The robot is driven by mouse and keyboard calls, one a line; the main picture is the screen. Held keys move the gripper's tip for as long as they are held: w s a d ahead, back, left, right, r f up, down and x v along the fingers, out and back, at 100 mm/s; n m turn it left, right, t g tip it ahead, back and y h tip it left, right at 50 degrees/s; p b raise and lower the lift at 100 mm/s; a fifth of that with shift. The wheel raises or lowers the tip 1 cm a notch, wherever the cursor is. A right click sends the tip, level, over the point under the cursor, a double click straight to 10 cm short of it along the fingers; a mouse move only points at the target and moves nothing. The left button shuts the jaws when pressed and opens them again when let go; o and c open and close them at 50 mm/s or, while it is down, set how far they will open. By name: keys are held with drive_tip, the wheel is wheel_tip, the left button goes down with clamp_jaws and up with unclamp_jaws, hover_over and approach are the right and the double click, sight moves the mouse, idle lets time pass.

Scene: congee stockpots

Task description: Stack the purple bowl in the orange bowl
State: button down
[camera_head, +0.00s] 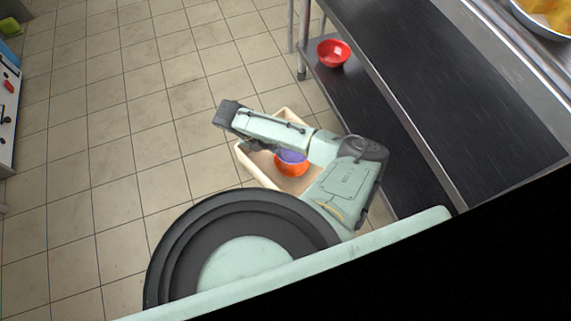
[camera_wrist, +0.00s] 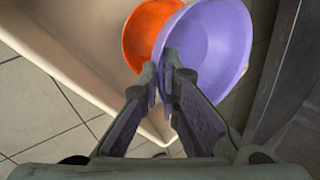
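The purple bowl (camera_wrist: 222,45) fills the upper middle of the wrist view, tilted, with its rim between the fingertips of my gripper (camera_wrist: 163,75). One finger is inside the bowl and one outside, close together on the rim. The orange bowl (camera_wrist: 146,32) shows behind and to the left of it, partly covered. In the head view, the purple bowl (camera_head: 291,155) overlaps the top of the orange bowl (camera_head: 292,169), with my arm partly hiding both. I cannot tell whether the bowls touch. My gripper is hidden behind the arm in the head view.
A cream bin (camera_head: 257,171) surrounds the bowls in the head view; its wall (camera_wrist: 75,45) runs along the left of the wrist view. A red bowl (camera_head: 333,53) sits on the low shelf of a dark steel table (camera_head: 440,80). Tiled floor on the left is clear.

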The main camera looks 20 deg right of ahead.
wheel_tip(320, 180, down, 9)
drive_tip(key=shift+r+b, duration=0.1)
drive_tip(key=shift+b, duration=0.85)
drive_tip(key=c, duration=1.8)
unclamp_jaws()
drive_tip(key=p+v, duration=0.2)
drive_tip(key=v, duration=1)
drive_tip(key=shift+p, duration=0.3)
drive_tip(key=shift+r, duration=0.1)
